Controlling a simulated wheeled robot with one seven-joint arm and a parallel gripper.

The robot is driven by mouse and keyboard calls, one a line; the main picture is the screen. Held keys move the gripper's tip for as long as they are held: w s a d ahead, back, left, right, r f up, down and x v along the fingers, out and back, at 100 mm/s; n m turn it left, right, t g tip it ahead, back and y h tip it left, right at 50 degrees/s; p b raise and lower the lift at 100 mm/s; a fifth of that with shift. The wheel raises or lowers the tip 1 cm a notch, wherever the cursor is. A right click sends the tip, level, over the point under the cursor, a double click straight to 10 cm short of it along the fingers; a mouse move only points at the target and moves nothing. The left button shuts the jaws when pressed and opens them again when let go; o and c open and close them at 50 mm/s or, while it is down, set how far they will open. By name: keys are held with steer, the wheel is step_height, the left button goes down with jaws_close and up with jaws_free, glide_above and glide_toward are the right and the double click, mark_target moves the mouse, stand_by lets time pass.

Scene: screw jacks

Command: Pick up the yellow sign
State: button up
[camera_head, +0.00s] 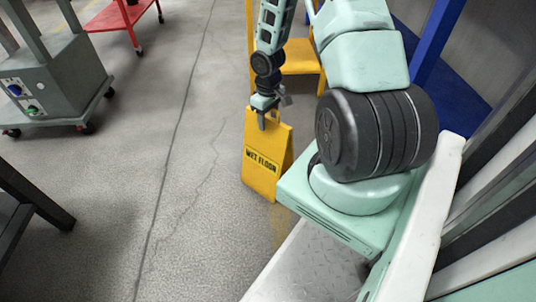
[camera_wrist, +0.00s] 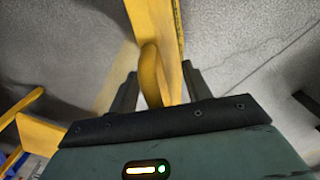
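The yellow sign (camera_head: 261,177) stands upright on the floor, with "WET FLOOR" in black across its front. My gripper (camera_head: 268,120) is at the sign's top edge, pointing down. In the wrist view my gripper (camera_wrist: 161,90) has its two dark fingers apart, one on each side of the sign's curved top piece (camera_wrist: 151,76) and panel. A gap shows beside the left finger; the right finger looks close to the panel, and I cannot tell if it touches. The fingertips are partly hidden in the head view.
A yellow frame or stand (camera_head: 300,58) is just behind the sign, with a blue one (camera_head: 440,85) to its right. A grey wheeled machine (camera_head: 62,80) stands at left, a red cart (camera_head: 120,17) farther back. The floor left of the sign is clear.

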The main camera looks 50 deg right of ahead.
jaws_close()
steer(key=shift+r, duration=0.1)
stand_by(1.1)
